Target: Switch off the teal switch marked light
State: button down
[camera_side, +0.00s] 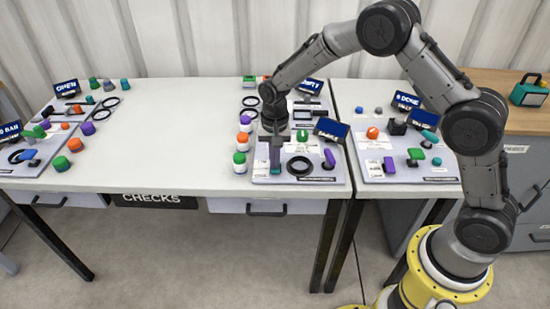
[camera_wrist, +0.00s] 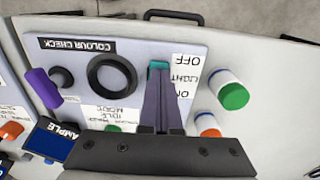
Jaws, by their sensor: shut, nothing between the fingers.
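The teal switch (camera_wrist: 158,65) is on a pale panel marked COLOUR CHECK, beside the printed words OFF, LIGHT and ON. Only a small teal part shows, at the fingertips and level with OFF; the rest is hidden behind the fingers. In the side view a bit of teal (camera_side: 275,172) shows at the panel's front left. My gripper (camera_wrist: 159,76) is shut and empty, pointing down at the switch; it also shows in the side view (camera_side: 275,166). Whether the fingertips touch the switch I cannot tell.
A black ring (camera_wrist: 112,75) and a purple lever (camera_wrist: 43,88) are on the same panel. A green-capped bottle (camera_wrist: 232,94) and an orange-capped one (camera_wrist: 211,133) stand close beside it. The table's middle (camera_side: 170,130) is clear.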

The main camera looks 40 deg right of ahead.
jog(key=shift+d+f, duration=0.2)
jog(key=shift+f, duration=0.05)
jog(key=shift+w+d+r, duration=0.2)
jog(key=shift+w+d, duration=0.35)
jog(key=shift+r, duration=0.15)
notch_tip(320, 180, up, 14)
jog(key=shift+a, duration=0.15)
dwell(0.5)
jog(key=shift+w+d, duration=0.3)
jog(key=shift+d, duration=0.15)
notch_tip(320, 180, down, 14)
jog(key=shift+w+r, duration=0.1)
dwell(0.4)
